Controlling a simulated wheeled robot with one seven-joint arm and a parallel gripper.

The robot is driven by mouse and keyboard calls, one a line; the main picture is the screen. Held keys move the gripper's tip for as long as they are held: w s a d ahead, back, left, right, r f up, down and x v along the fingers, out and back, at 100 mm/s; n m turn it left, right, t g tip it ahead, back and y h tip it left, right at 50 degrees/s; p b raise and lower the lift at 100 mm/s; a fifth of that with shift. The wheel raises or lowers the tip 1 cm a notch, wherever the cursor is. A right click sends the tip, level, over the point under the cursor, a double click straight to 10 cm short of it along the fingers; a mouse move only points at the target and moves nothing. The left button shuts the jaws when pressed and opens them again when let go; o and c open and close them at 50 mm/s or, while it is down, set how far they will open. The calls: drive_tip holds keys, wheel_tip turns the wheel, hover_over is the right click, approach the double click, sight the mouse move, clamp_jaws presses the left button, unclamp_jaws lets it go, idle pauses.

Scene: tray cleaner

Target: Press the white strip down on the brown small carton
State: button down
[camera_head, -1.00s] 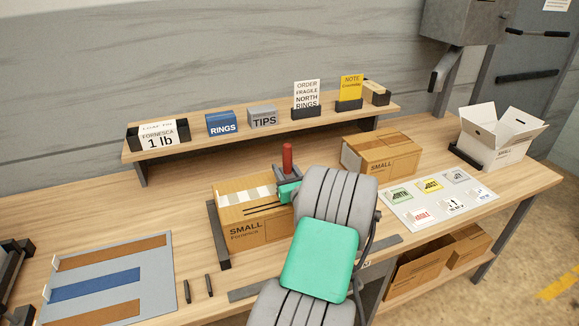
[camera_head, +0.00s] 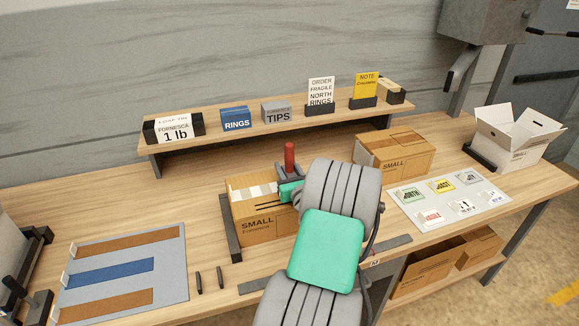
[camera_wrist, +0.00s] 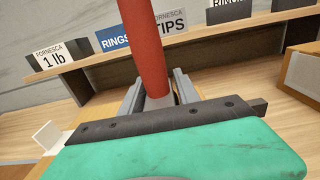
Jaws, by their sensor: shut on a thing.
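The brown small carton (camera_head: 268,230) stands on the bench in the head view, left of my arm. The white strip (camera_head: 262,190) shows on its top as pale and tan patches; whether it lies flat cannot be told. My gripper (camera_head: 287,184) is at the carton's right top edge, partly hidden by my arm. It is shut on a tool with a red upright handle (camera_head: 290,158). In the wrist view the red handle (camera_wrist: 150,45) stands between two grey fingers. A small white flap (camera_wrist: 48,137) shows at lower left there; I cannot tell whether it is the strip. The tool's lower end is hidden.
A dark bar (camera_head: 230,228) lies along the carton's left side. A second brown carton (camera_head: 400,155) stands behind right, near a label sheet (camera_head: 480,208). A grey mat (camera_head: 180,275) with coloured strips lies left. A shelf (camera_head: 225,138) with signs runs behind. An open white box (camera_head: 520,150) stands far right.

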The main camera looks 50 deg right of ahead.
sight(264, 184)
drive_tip(key=shift+w+a+p, duration=0.4)
drive_tip(key=shift+w+a, duration=0.05)
drive_tip(key=shift+a, duration=0.3)
drive_tip(key=shift+w+a+f, duration=0.1)
drive_tip(key=shift+a+f, duration=0.05)
drive_tip(key=shift+a, duration=0.15)
drive_tip(key=shift+w+a+p, duration=0.4)
drive_tip(key=shift+a+p, duration=0.05)
drive_tip(key=shift+a, duration=0.2)
drive_tip(key=shift+w+a+p, duration=0.4)
drive_tip(key=shift+a, duration=0.2)
drive_tip(key=shift+a, duration=0.1)
drive_tip(key=shift+w+a, duration=0.2)
drive_tip(key=shift+w+a+p, duration=0.35)
drive_tip(key=shift+a+p, duration=0.15)
drive_tip(key=shift+a, duration=0.15)
